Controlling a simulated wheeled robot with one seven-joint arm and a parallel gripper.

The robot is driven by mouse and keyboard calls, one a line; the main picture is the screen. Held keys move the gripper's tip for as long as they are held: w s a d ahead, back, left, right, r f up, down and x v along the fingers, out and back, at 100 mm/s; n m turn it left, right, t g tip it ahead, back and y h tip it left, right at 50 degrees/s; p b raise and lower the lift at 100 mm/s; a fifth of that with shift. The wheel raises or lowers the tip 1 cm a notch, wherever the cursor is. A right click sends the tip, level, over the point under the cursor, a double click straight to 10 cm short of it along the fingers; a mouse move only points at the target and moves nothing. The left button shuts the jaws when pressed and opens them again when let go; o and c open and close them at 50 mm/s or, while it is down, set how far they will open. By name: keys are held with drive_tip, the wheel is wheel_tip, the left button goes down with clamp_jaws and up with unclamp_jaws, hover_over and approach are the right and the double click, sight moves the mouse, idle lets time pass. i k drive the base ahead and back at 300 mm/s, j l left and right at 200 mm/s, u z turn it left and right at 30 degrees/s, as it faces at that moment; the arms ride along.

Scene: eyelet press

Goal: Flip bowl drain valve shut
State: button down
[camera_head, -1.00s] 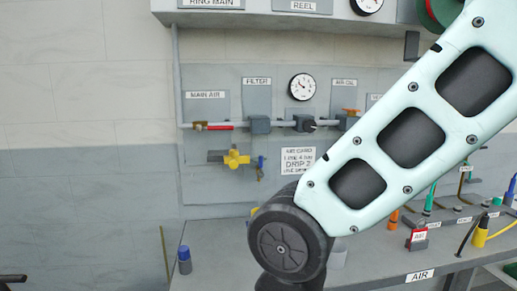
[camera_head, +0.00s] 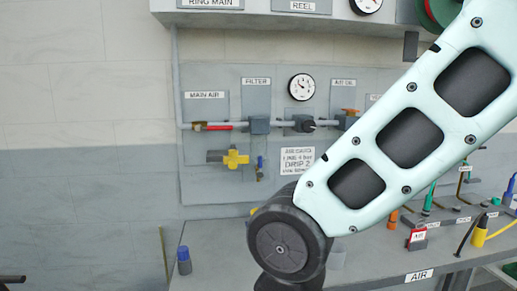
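The filter block (camera_head: 259,125) sits on the air pipe under the FILTER label on the grey wall panel. Below it is a small part with a blue piece (camera_head: 260,162), likely the bowl drain valve. It is too small to tell whether it stands open or shut. Just left of it is a yellow cross-shaped fitting (camera_head: 235,158) with a grey piece on its left side; I cannot tell whether these touch the blue part. My arm crosses the right half of the view and ends low in a dark round joint. My gripper cannot be made out.
A red-handled valve (camera_head: 216,126) is on the pipe under MAIN AIR. A round gauge (camera_head: 302,87) and a printed notice (camera_head: 298,160) are on the panel. The bench (camera_head: 215,250) holds a blue-capped bottle (camera_head: 184,260) and several coloured tools at right.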

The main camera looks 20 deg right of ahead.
sight(260, 174)
drive_tip(key=i+l, duration=0.2)
drive_tip(key=l, duration=0.15)
drive_tip(key=i+l, duration=0.35)
drive_tip(key=l, duration=0.3)
drive_tip(key=j+u, duration=0.05)
